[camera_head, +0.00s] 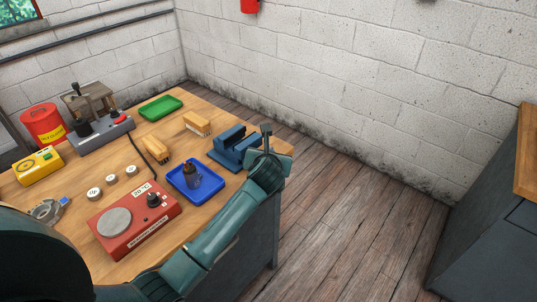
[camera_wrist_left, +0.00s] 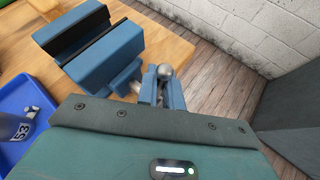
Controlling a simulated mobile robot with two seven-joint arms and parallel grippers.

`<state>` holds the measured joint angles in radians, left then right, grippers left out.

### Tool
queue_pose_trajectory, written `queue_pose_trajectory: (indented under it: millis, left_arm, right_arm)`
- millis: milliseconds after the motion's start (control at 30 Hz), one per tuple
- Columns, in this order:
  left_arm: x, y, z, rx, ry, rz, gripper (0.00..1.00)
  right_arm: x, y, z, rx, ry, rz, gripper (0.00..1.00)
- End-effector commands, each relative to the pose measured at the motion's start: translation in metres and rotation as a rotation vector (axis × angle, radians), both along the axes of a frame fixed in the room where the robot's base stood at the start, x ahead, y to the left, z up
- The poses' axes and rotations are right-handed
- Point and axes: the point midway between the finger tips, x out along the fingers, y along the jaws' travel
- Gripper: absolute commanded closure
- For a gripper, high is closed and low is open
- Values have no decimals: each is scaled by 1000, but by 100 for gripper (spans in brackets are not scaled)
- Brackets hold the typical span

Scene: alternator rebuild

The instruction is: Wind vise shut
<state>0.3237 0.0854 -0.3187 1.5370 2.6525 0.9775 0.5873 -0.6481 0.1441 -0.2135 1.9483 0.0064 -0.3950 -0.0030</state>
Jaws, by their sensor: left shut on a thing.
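The blue vise (camera_head: 238,150) stands at the right end of the wooden table. My left gripper (camera_head: 264,152) is at the vise's outer end. In the left wrist view its fingers (camera_wrist_left: 162,92) are shut on the vise handle, whose grey metal ball end (camera_wrist_left: 165,72) shows between them. The rest of the handle is mostly hidden by the fingers. My right gripper is not in view.
A blue tray (camera_head: 213,193) with a dark part (camera_head: 192,174) in it lies close left of the vise. A red device (camera_head: 165,222), two wooden-coloured brushes or blocks (camera_head: 197,123) and a green tray (camera_head: 160,107) are on the table. Open floor lies right of the table.

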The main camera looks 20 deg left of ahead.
Motion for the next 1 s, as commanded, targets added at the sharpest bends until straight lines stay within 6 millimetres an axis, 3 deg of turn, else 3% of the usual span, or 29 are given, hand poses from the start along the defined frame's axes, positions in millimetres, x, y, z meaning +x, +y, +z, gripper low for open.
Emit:
queue_pose_trajectory:
  millis: [300,333,567,1000]
  left_arm:
    - [0,0,-1,0,2,0,100]
    - [0,0,-1,0,2,0,90]
    - [0,0,-1,0,1,1,71]
    - [1,-6,5,-1,-1,2,71]
  right_arm:
    - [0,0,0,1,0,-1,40]
    - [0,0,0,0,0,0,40]
    - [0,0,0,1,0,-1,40]
    - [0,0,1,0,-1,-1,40]
